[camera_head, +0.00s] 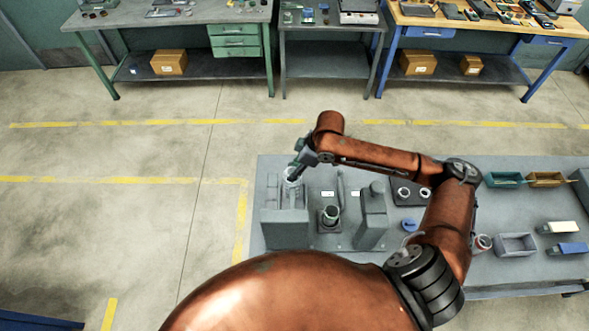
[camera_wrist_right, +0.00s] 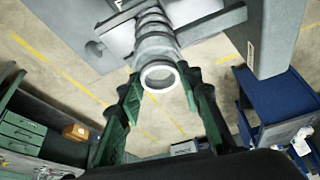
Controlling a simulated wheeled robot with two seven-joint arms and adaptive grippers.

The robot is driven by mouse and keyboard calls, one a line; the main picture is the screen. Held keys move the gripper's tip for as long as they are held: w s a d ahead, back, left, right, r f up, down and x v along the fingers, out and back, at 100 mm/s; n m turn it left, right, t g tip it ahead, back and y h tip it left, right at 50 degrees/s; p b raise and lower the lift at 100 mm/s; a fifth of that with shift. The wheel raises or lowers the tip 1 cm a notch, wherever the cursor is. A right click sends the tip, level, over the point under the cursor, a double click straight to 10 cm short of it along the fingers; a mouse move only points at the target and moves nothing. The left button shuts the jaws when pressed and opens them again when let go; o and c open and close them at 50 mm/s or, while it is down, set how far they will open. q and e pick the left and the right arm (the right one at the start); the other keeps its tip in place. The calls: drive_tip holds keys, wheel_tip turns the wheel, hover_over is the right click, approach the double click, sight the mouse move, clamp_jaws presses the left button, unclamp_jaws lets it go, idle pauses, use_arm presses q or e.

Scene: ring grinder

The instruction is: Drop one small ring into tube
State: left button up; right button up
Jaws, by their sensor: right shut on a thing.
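My right gripper (camera_head: 295,173) is over the top of a grey fixture (camera_head: 285,228) at the left end of the grey bench. In the right wrist view the right gripper (camera_wrist_right: 163,82) has its green fingers on both sides of a small pale ring (camera_wrist_right: 160,85) and is shut on it. A grey, stepped, tube-like cylinder (camera_wrist_right: 153,35) lies directly behind the ring in line with it. I cannot tell whether the ring touches it. My left gripper is not in view.
On the bench (camera_head: 335,245) stand a short cylinder in a dark holder (camera_head: 330,216), a tall grey block (camera_head: 372,218), a blue round part (camera_head: 410,225) and a grey tray (camera_head: 516,243). Teal (camera_head: 503,180) and orange bins (camera_head: 546,180) are at the right. Floor left of the bench is clear.

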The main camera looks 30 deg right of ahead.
drive_tip(key=o, duration=1.2)
drive_tip(key=shift+o, duration=0.2)
drive_tip(key=o, duration=0.6)
wheel_tip(320, 180, up, 7)
drive_tip(key=p, duration=0.3)
drive_tip(key=shift+p, duration=0.3)
idle(0.5)
